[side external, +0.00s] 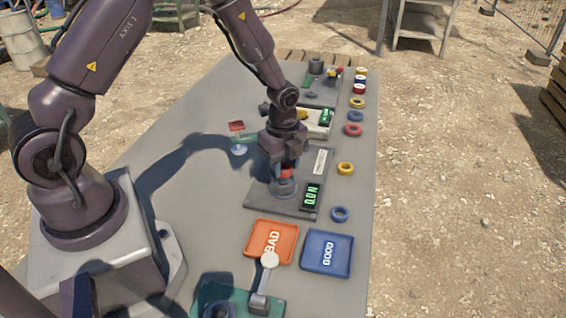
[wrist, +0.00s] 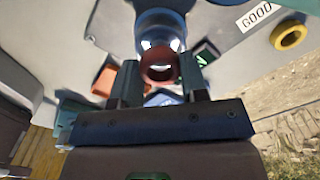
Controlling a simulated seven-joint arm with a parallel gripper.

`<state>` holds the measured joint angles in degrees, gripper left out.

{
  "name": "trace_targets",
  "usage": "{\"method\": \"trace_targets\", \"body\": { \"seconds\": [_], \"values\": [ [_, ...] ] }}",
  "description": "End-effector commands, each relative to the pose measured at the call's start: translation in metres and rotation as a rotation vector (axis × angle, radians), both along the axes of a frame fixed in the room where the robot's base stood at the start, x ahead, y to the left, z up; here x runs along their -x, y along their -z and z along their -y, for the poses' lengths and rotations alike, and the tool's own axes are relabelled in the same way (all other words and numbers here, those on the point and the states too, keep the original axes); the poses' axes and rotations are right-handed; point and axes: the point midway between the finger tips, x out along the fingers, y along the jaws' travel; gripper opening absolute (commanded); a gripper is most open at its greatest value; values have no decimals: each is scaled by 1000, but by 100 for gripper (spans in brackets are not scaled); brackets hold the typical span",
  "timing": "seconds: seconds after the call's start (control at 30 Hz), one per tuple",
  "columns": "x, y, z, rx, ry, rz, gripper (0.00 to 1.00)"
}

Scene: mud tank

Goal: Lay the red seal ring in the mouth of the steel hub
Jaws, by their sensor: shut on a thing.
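The red seal ring (side external: 287,173) is between the fingers of my gripper (side external: 286,167), low over the steel hub (side external: 284,189). The hub stands on a dark grey plate with a green readout. In the wrist view the red ring (wrist: 160,78) is held between the two fingertips of my gripper (wrist: 160,66), with the shiny hub (wrist: 160,22) just beyond it. The ring overlaps the hub's near end in that view. I cannot tell whether the ring touches the hub's mouth. The fingers partly hide the ring in the side view.
An orange BAD tray (side external: 259,250) and a blue GOOD tray (side external: 327,262) lie in front of the hub plate (side external: 262,204). Several loose rings, such as a yellow one (side external: 345,168) and a blue one (side external: 340,214), line the table's right side. The left side of the table is mostly clear.

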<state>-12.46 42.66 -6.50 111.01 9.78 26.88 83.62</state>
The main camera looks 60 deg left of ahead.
Motion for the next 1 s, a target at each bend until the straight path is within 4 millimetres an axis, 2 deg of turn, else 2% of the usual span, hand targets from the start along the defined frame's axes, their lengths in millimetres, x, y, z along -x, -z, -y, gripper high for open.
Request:
{"method": "trace_targets", "body": {
  "seconds": [1.0],
  "values": [
    [0,15,0,0,-1,0,18]
  ]
}}
